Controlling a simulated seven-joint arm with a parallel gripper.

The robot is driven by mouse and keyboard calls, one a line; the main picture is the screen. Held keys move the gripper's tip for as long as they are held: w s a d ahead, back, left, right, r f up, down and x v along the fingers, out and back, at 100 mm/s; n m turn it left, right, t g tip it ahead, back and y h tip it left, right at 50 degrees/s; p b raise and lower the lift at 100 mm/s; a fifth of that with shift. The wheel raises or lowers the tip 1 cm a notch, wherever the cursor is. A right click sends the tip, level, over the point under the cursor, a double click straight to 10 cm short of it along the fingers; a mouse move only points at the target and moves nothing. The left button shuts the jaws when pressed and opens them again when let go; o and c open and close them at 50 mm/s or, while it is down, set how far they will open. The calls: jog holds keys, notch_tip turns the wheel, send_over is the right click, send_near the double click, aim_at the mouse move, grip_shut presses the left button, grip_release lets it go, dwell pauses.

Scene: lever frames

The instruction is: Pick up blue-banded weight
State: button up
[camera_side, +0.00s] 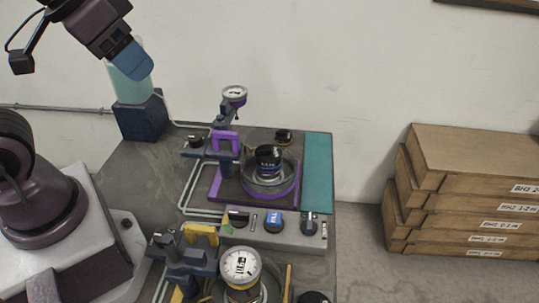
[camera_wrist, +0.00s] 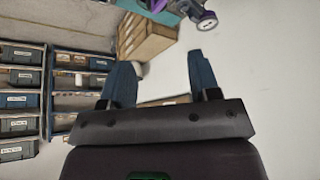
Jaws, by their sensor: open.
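A dark cylindrical weight (camera_side: 269,156) with a blue band and pale lettering sits in the round, purple-rimmed dish (camera_side: 270,192) of the far lever frame in the side view. My gripper (camera_side: 137,62) is high at the upper left of that view, well above and to the left of the weight. In the wrist view my gripper (camera_wrist: 160,62) shows two blue fingers spread apart with nothing between them. The weight cannot be made out in the wrist view.
A purple-marked lever frame with a dial gauge (camera_side: 234,93) stands behind a control box (camera_side: 262,231) with knobs. A yellow-marked frame with a larger dial (camera_side: 240,267) is nearer. Wooden boxes (camera_side: 460,180) are stacked at right. A teal strip (camera_side: 318,174) at the table's right is clear.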

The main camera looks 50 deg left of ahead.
jog(key=o, duration=0.6)
jog(key=shift+c, duration=0.2)
